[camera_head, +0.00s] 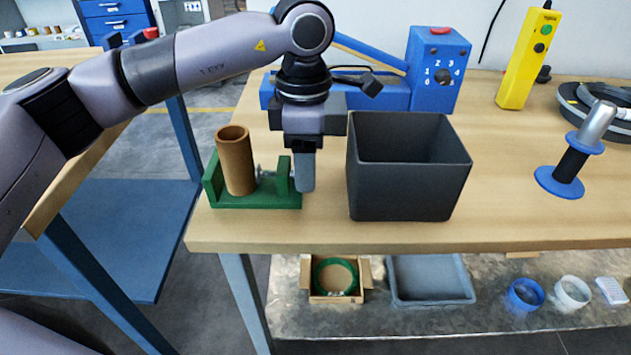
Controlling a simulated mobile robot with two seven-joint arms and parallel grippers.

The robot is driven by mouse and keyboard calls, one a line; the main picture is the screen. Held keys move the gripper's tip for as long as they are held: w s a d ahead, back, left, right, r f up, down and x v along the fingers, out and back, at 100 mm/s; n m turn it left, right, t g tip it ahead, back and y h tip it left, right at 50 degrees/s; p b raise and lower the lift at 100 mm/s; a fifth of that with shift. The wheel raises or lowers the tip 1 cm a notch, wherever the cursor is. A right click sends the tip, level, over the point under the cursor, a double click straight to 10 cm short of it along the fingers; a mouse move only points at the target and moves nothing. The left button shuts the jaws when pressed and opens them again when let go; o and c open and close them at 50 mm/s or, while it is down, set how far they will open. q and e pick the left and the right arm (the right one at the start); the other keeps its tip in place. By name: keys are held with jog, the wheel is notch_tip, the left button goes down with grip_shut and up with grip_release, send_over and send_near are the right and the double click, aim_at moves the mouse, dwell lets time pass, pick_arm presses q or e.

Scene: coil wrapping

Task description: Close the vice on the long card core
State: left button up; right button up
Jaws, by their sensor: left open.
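The long card core (235,162) is a brown tube standing upright in the green vice (248,202) at the table's left front. It stands near the vice's left jaw, with a visible gap between it and the right jaw (284,176). Some metal hardware shows in that gap. My left gripper (305,178) points down at the right end of the vice, close beside the right jaw. It is open, though its fingers overlap in this view. I cannot tell whether it touches the vice. My right gripper is not in view.
A dark grey bin (410,185) stands just right of my left gripper. A blue machine with a dial (437,72) is behind. A yellow control box (528,60), a blue-flanged handle (570,165) and a dark coil (598,105) are at the right. The table front between bin and handle is clear.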

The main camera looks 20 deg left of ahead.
pick_arm(q)
jog(key=t+b, duration=0.1)
jog(key=b, duration=0.1)
jog(key=t+b, duration=0.1)
jog(key=b, duration=0.1)
jog(key=t+y+b, duration=0.1)
jog(key=b, duration=0.1)
jog(key=shift+s+d+f, duration=0.1)
jog(key=shift+s+f, duration=0.2)
jog(key=shift+s, duration=0.05)
jog(key=shift+r, duration=0.1)
jog(key=shift+r+t, duration=0.2)
jog(key=shift+t, duration=0.1)
